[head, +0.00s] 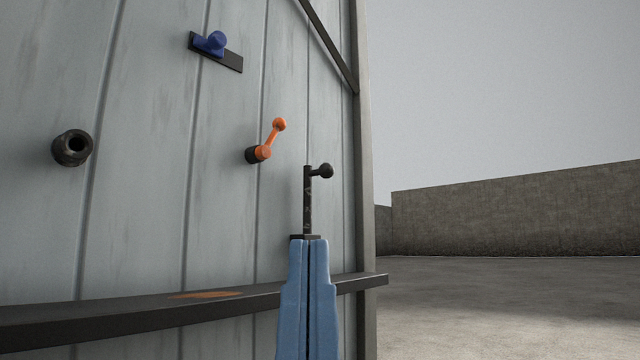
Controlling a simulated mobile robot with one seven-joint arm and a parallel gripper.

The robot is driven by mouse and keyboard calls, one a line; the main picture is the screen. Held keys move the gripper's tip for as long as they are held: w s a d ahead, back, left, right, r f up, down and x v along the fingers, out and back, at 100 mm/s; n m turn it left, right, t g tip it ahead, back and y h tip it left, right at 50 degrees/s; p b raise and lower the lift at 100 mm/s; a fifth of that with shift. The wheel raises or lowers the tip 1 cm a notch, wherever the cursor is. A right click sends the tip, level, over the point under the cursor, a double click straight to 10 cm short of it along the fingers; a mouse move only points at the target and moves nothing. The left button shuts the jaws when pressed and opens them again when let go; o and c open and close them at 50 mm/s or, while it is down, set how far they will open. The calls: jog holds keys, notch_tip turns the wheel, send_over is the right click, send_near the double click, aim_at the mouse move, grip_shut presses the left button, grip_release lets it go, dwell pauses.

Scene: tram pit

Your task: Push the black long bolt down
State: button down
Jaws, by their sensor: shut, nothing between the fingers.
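The black long bolt (307,200) stands upright on the pale grey plank panel, near its right edge. A short arm with a round black knob (325,171) sticks out to the right at its top. My gripper (309,240) is blue, points upward and is shut with nothing in it. In the picture its fingertips lie just below the visible part of the bolt and hide the bolt's lower end. I cannot tell whether they touch it. The knob is above and a little right of the fingertips.
An orange crank handle (272,140) sits up and left of the bolt. A blue knob on a dark plate (230,58) and a black round socket (72,147) are further left. A dark ledge (130,314) runs across the panel below. Open floor (500,300) lies to the right.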

notch_tip(320, 180, up, 26)
jog(key=p, duration=2.3)
jog(key=shift+f, duration=0.2)
jog(key=shift+w, duration=0.1)
